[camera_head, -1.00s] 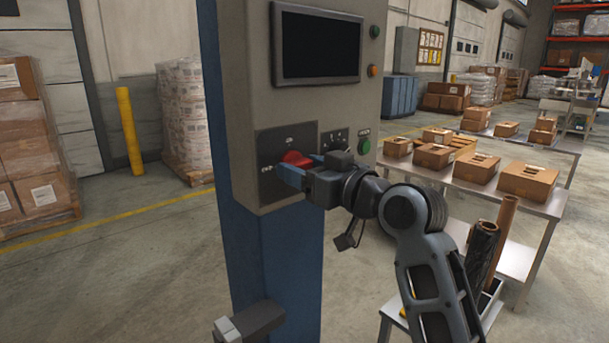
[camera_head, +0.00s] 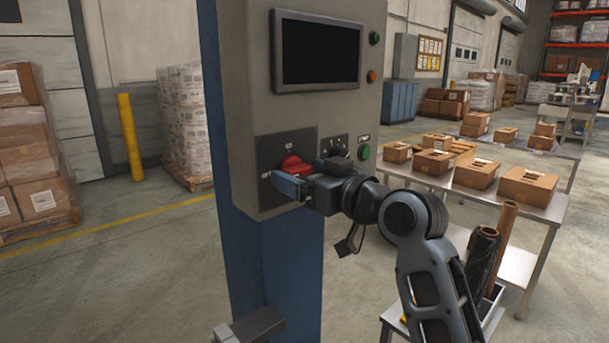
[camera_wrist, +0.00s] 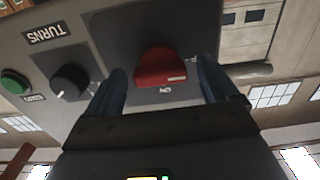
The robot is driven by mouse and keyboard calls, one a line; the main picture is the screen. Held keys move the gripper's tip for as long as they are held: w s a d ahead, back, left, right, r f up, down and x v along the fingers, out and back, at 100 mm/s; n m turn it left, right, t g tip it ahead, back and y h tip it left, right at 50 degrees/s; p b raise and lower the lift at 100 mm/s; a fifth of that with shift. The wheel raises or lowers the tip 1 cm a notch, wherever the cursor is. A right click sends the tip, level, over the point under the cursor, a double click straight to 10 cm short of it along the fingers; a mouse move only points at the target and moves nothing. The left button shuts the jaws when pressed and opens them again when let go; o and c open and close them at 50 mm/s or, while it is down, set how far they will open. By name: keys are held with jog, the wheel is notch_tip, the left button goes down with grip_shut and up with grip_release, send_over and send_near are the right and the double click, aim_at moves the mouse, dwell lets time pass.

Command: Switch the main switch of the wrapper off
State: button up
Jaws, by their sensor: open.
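The main switch is a red rotary handle (camera_head: 292,163) on a dark square plate on the front of the grey wrapper cabinet (camera_head: 240,90). In the wrist view, which is upside down, the handle (camera_wrist: 160,66) lies roughly crosswise, with a pale mark at its right end. An ON label (camera_wrist: 165,91) sits on the plate by it; another label at the right is partly hidden by a finger. My gripper (camera_head: 284,184) is open, its blue fingers just below the handle in the head view. In the wrist view the fingers stand on either side of it, apart from it.
A black knob (camera_wrist: 70,82) and a green button (camera_wrist: 15,82) sit beside the switch. A dark screen (camera_head: 317,50) is above. A table with cartons (camera_head: 530,184) stands at the right, wrapped pallets (camera_head: 185,120) and a yellow post (camera_head: 130,137) at the left.

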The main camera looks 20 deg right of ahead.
jog(key=shift+s, duration=0.15)
jog(key=v, duration=0.7)
jog(key=shift+s, duration=0.25)
jog(key=shift+d, duration=0.1)
jog(key=s+a+f+m+g+h+p, duration=0.15)
jog(key=s+f+m+h, duration=0.35)
jog(key=s+f, duration=1.4)
jog(key=s+r+n+p, duration=0.1)
jog(key=s+p, duration=0.1)
jog(key=s, duration=2.2)
jog(key=shift+a+r+g+h+p, duration=0.3)
jog(key=shift+a+r+g+p, duration=0.1)
jog(key=shift+a+g, duration=0.1)
